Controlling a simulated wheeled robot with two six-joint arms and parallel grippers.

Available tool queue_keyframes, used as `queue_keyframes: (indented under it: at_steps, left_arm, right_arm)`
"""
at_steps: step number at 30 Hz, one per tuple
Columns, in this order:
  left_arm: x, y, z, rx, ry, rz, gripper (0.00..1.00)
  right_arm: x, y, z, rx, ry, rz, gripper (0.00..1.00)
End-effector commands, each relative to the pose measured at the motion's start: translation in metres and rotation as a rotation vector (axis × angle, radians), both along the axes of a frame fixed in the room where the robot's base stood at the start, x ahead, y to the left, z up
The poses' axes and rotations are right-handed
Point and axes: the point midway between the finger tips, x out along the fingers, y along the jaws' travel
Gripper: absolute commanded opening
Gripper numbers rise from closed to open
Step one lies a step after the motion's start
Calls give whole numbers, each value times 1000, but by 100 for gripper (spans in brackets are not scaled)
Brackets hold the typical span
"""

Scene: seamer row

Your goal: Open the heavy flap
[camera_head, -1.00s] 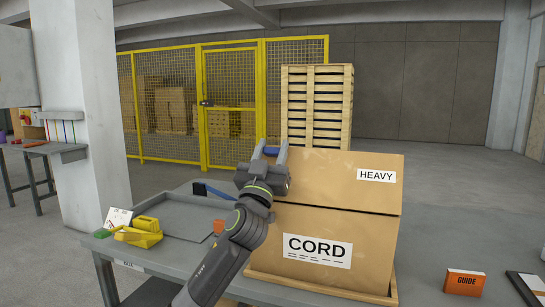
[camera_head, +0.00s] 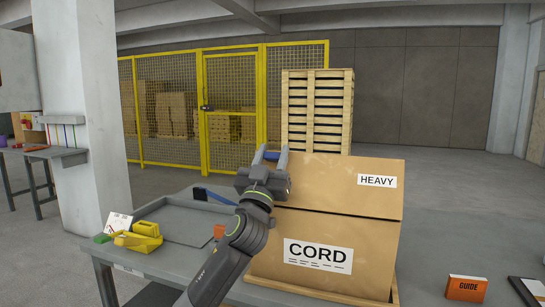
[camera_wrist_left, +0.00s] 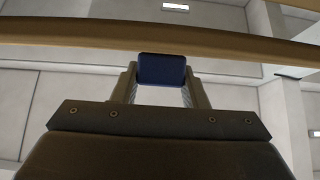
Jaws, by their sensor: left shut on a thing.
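The heavy flap (camera_head: 345,184) is the tan upper panel with the HEAVY label on a cardboard box (camera_head: 375,265) marked CORD. It slopes up and back from the box's front, its lower edge close to the front panel. My left gripper (camera_head: 271,155) is at the flap's upper left edge, shut on a blue tab. In the left wrist view the blue tab (camera_wrist_left: 162,69) sits between both fingers, just below a long tan edge (camera_wrist_left: 90,30). The box's inside is hidden. My right gripper is out of view.
The box stands in a shallow wooden tray on a grey table (camera_head: 185,258). Left of it are a grey tray (camera_head: 185,225), a yellow tool (camera_head: 140,236) and a white card. An orange GUIDE box (camera_head: 467,288) lies at the right. Stacked pallets (camera_head: 317,110) and a yellow fence stand behind.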

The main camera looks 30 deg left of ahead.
Motion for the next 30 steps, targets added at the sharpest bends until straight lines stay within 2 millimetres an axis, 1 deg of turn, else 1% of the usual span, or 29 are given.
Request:
queue_keyframes:
  at_steps: [9,10,14,15,24,26,30]
  left_arm:
    - [-1,-1,2,2,-5,-1,0]
    - [-1,-1,2,2,-5,-1,44]
    - [-1,0,2,2,-4,-1,60]
    - [-1,0,1,1,-3,-1,62]
    - [-2,-1,-1,0,-1,0,62]
    - [-5,-1,-5,1,0,-1,62]
    - [-20,-5,-19,2,0,-1,62]
  right_arm:
    - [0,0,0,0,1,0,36]
    - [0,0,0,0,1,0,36]
    - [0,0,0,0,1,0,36]
    - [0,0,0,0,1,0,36]
    - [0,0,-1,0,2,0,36]
    - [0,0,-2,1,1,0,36]
    - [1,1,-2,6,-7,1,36]
